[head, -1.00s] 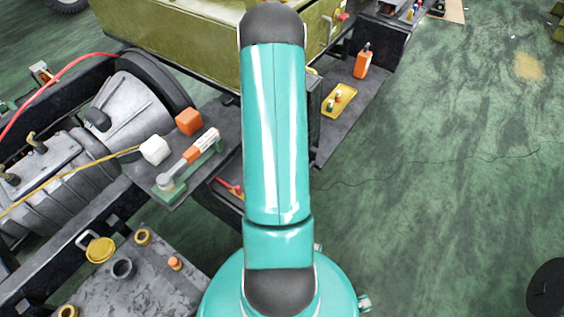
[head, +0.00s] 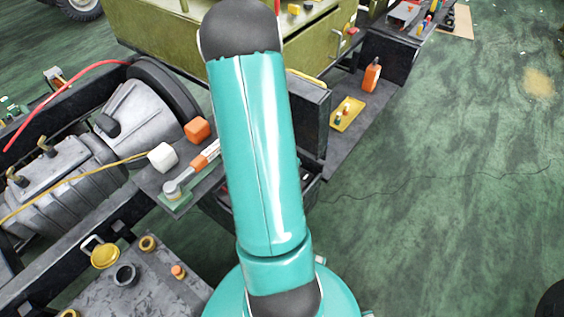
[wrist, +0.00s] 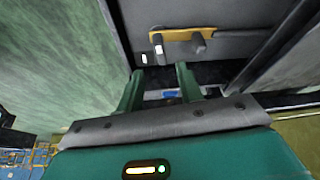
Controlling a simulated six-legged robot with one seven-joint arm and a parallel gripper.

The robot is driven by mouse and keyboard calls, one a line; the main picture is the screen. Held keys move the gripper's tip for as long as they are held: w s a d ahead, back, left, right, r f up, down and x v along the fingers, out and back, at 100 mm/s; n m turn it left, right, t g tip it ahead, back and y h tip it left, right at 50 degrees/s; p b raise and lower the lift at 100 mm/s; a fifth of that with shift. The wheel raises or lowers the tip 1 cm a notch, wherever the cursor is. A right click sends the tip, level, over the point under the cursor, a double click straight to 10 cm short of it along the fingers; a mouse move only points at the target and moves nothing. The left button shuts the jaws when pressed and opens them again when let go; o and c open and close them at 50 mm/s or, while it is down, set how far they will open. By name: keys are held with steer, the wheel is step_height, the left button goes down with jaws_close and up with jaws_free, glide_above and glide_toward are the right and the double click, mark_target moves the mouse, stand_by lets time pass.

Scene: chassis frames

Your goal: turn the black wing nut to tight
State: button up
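In the wrist view, a dark knob-like piece (wrist: 198,43) sits on a yellow strip (wrist: 180,34) on a grey-black panel; it may be the black wing nut, but its wings and setting are too small to tell. My gripper (wrist: 160,70) has its two green fingers spread apart, with nothing held between the tips. The dark piece lies beyond the fingertips, a little to their right, apart from them. In the head view my teal arm covers the gripper, and I cannot make out the wing nut there.
In the wrist view, pale marks (wrist: 158,43) are beside the dark piece, and a blue item (wrist: 170,94) shows behind the fingers. In the head view, a dark box (head: 308,115) stands right of my arm, near a yellow tray (head: 347,114) and orange bottle (head: 371,75). Open floor lies right.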

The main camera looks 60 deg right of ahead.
steer(key=v, duration=0.6)
steer(key=shift+r, duration=0.4)
steer(key=shift+a, duration=0.15)
stand_by(0.4)
steer(key=w+a+r+n+t+y, duration=0.35)
steer(key=w+a+r, duration=0.25)
steer(key=w+a, duration=0.3)
steer(key=w+a+r+n+t+y, duration=0.2)
steer(key=w+a+r+n, duration=0.2)
steer(key=w+a+r, duration=0.5)
steer(key=s+a+r+n, duration=0.5)
steer(key=a+r, duration=0.2)
steer(key=a, duration=0.2)
steer(key=s+a+r+n, duration=0.5)
steer(key=s+a+r, duration=0.1)
steer(key=a, duration=0.4)
steer(key=shift+r+h, duration=0.45)
steer(key=shift+r, duration=0.1)
